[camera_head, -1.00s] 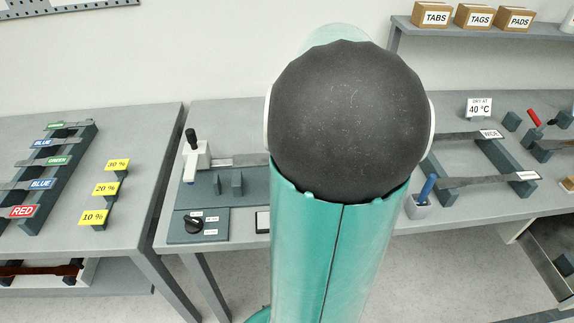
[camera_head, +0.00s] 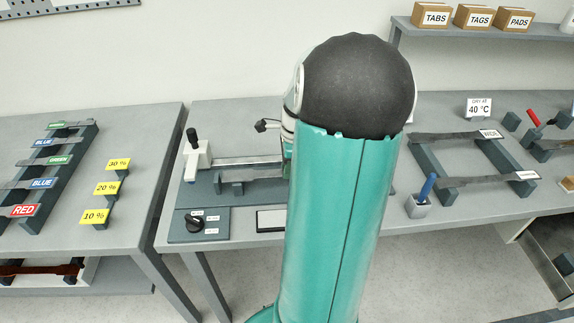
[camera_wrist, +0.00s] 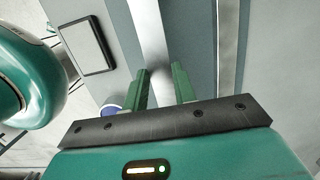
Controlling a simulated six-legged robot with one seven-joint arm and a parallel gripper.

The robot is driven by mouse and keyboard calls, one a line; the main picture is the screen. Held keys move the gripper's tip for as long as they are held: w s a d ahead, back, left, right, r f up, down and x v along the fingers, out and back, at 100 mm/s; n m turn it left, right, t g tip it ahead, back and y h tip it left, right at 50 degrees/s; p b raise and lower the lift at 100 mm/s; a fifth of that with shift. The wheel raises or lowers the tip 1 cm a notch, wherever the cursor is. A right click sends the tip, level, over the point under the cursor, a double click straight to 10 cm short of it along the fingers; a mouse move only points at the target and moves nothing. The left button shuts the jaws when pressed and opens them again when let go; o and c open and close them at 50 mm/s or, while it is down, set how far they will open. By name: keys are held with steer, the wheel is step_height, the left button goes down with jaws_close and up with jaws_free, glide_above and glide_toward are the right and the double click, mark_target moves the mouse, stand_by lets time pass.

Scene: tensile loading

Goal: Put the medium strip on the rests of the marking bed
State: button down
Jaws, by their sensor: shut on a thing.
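My gripper (camera_wrist: 161,72) shows in the wrist view, its two green fingers shut on a pale metal strip that runs up between them. In the head view my own arm hides the gripper. The marking bed (camera_head: 205,183) is on the middle bench, with a white block, a black-knobbed lever and a pale metal bar along its back. A narrow grey strip (camera_head: 262,181), seemingly the held medium strip, lies level across or just above the small upright rests (camera_head: 236,188). Its right end is hidden behind my arm. I cannot tell whether it touches the rests.
A black knob panel (camera_head: 196,225) and a dark-framed plate (camera_head: 271,220) lie in front of the bed. A gap separates the left bench (camera_head: 150,150).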

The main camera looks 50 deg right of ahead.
steer(key=shift+f, duration=0.1)
steer(key=c, duration=1.1)
jaws_free()
step_height(320, 180, up, 12)
steer(key=s+d, duration=0.1)
steer(key=w+a+r+n+t+h, duration=0.1)
steer(key=w+a+r+n, duration=0.1)
steer(key=a+n, duration=0.7)
steer(key=w+a+r+n+h, duration=0.1)
steer(key=w+a+r+n, duration=0.3)
steer(key=a, duration=0.8)
steer(key=s+a+n+t, duration=0.1)
steer(key=s+a+n, duration=0.1)
steer(key=a+n, duration=0.3)
steer(key=s+a+f+n+t, duration=0.1)
steer(key=s+a+n, duration=0.2)
steer(key=a+n, duration=0.2)
steer(key=s+a+f+n+t, duration=0.1)
steer(key=s+a+n, duration=0.2)
steer(key=a, duration=0.3)
steer(key=shift+f+n+y, duration=0.2)
steer(key=shift+n+y, duration=0.2)
steer(key=shift+n, duration=0.5)
steer(key=shift+w, duration=0.1)
